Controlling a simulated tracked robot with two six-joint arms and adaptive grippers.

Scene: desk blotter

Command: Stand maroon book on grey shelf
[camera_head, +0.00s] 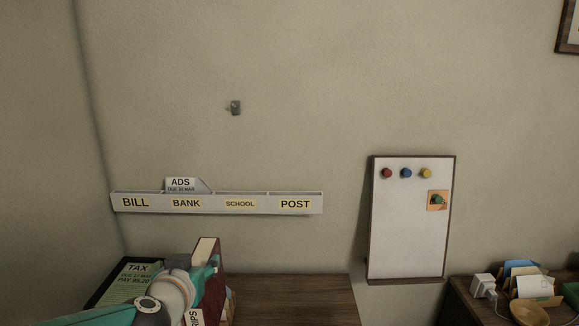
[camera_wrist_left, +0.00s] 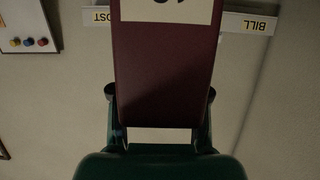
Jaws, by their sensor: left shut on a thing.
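The maroon book (camera_head: 212,287) is upright above the desk at the lower left of the head view, its pale page edge facing up. My left gripper (camera_head: 209,267) is shut on it. In the left wrist view the book (camera_wrist_left: 165,75) fills the middle, between the two fingers of the gripper (camera_wrist_left: 160,97), with a cream label at the picture's top edge. I cannot make out a separate grey shelf. My right gripper is not in view.
A pale wall rack (camera_head: 219,204) labelled BILL, BANK, SCHOOL and POST holds an ADS card (camera_head: 181,184). A TAX paper (camera_head: 137,273) lies left of my gripper. A whiteboard (camera_head: 408,235) hangs right.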

